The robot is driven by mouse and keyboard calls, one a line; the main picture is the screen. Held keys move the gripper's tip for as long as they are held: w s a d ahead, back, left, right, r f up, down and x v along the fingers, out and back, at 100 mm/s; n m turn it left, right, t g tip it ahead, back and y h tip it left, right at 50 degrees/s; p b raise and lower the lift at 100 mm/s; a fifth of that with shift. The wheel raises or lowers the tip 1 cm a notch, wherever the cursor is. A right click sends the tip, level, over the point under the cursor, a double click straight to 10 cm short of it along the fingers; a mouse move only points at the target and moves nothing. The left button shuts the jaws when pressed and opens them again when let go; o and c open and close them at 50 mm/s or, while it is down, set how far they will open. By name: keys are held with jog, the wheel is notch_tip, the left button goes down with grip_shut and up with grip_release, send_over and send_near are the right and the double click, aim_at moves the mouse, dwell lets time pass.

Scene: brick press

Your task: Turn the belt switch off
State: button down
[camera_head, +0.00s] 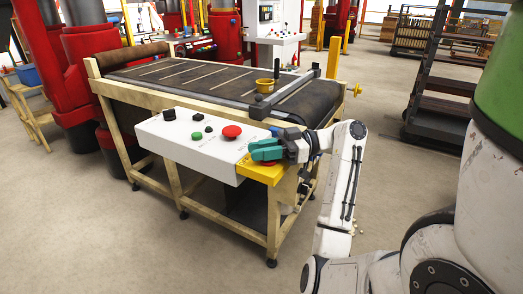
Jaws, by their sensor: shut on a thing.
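My gripper (266,149), with teal fingers, is at the right end of the white control panel (165,138), over its yellow section (252,171). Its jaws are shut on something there. The fingers cover what they hold, so I cannot make out the belt switch or its position. The conveyor belt (190,78) lies behind the panel on a cream-coloured frame.
The panel also carries a green button (169,114), small black buttons (197,136) and a red mushroom button (232,131). A yellow cup-like part (265,85) sits by the belt's rail. Dark racks (440,95) stand at the right. The floor in front is clear.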

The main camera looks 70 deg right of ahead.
jog(key=shift+f, duration=0.1)
jog(key=c, duration=1)
grip_release()
jog(key=shift+c, duration=0.2)
jog(key=b+v, duration=0.2)
jog(key=v, duration=0.8)
jog(key=shift+s+d+b, duration=0.25)
jog(key=shift+b, duration=0.1)
